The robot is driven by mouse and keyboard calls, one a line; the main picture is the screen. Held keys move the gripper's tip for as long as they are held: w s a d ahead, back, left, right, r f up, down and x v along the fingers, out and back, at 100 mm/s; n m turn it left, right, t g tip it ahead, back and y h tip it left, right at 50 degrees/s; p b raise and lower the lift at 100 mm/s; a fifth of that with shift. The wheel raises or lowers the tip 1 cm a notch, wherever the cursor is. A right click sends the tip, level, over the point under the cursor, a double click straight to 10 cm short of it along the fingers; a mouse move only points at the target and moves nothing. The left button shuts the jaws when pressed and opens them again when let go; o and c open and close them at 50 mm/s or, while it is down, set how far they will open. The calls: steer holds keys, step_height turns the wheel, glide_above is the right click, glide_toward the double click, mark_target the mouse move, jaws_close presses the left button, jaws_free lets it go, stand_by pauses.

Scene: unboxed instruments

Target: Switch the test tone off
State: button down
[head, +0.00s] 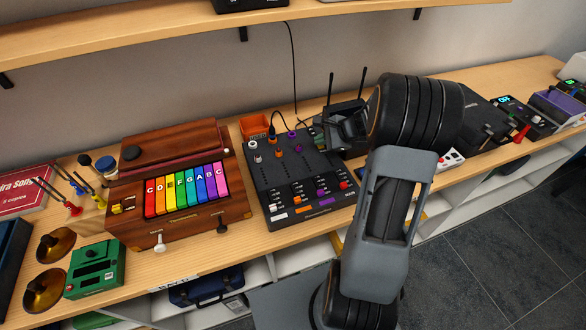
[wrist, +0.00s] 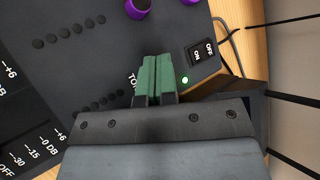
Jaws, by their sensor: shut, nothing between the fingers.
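The dark mixer panel (head: 278,178) lies on the bench, left of my arm. In the wrist view, a black rocker switch (wrist: 202,52) marked OFF and ON sits near the panel's edge. A green light (wrist: 185,80) glows beside its ON end. A partly covered label starting "TO" shows left of my fingers. My gripper (wrist: 156,60) is shut and empty, its green fingertips just left of the light and switch, apart from the switch in the picture. I cannot tell their height above the panel. In the head view, my gripper (head: 322,137) hides the switch area.
Purple knobs (wrist: 138,6) stand near the fingertips, and faders line the panel's front. A toy keyboard box (head: 180,190) with coloured keys stands left of the mixer. An orange bin (head: 254,125) and a black device with two antennas (head: 345,106) are behind. A cable runs behind the switch.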

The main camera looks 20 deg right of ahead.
mark_target(323, 154)
steer(key=shift+r, duration=0.55)
steer(key=shift+r+p, duration=0.15)
steer(key=shift+p, duration=0.2)
step_height(323, 154, up, 6)
steer(key=p, duration=0.4)
steer(key=shift+f, duration=0.2)
steer(key=s, duration=0.1)
steer(key=s+f+n+g, duration=0.1)
steer(key=s+f+n, duration=0.1)
steer(key=shift+a+f+g, duration=0.1)
steer(key=shift+a+g, duration=0.15)
steer(key=shift+g, duration=0.05)
steer(key=s+a+n, duration=0.1)
steer(key=s+a+r+n+g+h, duration=0.1)
steer(key=s+n, duration=0.1)
steer(key=s+a+n+g, duration=0.1)
steer(key=s, duration=0.1)
steer(key=shift+s+r+n+h, duration=0.2)
steer(key=shift+s+n+h, duration=0.1)
steer(key=shift+n, duration=0.1)
steer(key=s+a+r+n+t+h, duration=0.1)
steer(key=s+a+r+n+h, duration=0.3)
steer(key=s+a+r+n, duration=0.6)
steer(key=shift+s+r+n+h, duration=0.15)
steer(key=shift+s+n+h, duration=0.15)
steer(key=shift+s+n, duration=0.55)
